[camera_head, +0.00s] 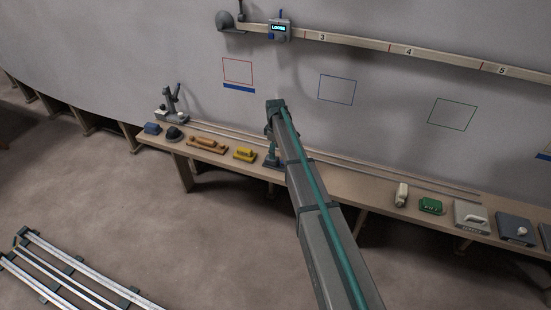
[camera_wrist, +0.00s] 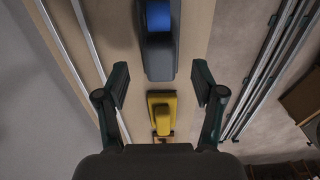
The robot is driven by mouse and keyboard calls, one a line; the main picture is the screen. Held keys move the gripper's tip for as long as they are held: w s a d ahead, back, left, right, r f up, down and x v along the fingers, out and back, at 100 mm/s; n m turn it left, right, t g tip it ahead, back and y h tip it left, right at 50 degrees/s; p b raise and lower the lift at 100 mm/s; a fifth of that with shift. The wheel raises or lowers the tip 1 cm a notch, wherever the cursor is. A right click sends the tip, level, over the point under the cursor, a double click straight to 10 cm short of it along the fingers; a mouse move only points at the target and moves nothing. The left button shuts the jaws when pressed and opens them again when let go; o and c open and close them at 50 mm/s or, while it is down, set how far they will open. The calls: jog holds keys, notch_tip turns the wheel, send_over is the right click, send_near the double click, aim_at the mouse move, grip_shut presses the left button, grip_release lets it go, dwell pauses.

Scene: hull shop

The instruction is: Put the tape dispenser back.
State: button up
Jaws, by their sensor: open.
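No thing can be named as the tape dispenser with certainty. A dark grey thing with a blue top (camera_wrist: 158,40) lies on the bench under my gripper (camera_wrist: 160,84). My gripper is open and empty, its two fingers apart on either side of the line of tools; it seems to be above them, not touching. A yellow tool (camera_wrist: 162,108) lies beside the dark thing, lower in the wrist view; it also shows in the head view (camera_head: 244,154). In the head view my arm largely hides the dark thing.
The bench (camera_head: 335,180) runs along the wall. Left of the yellow tool lie an orange tool (camera_head: 207,144), a dark dome (camera_head: 174,134) and a blue block (camera_head: 152,128). On the right are a white tool (camera_head: 401,195), a green one (camera_head: 431,205) and grey boxes (camera_head: 470,216). Outlined squares (camera_head: 337,89) mark the wall.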

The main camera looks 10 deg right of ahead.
aim_at(276, 159)
notch_tip(276, 159, up, 7)
jog(key=b, duration=0.1)
dwell(0.6)
jog(key=s+f+m+g, duration=0.1)
jog(key=s+f+m, duration=0.4)
jog(key=s+f, duration=0.9)
jog(key=s+f+m+g, duration=0.1)
jog(key=s+f+m, duration=0.4)
jog(key=s+f, duration=0.9)
jog(key=s+f+m+g, duration=0.1)
jog(key=s+f+g, duration=0.1)
jog(key=s, duration=1.8)
jog(key=s+f+g, duration=0.2)
jog(key=s, duration=1.9)
jog(key=shift+f+m+g, duration=0.3)
jog(key=shift+m+g, duration=0.1)
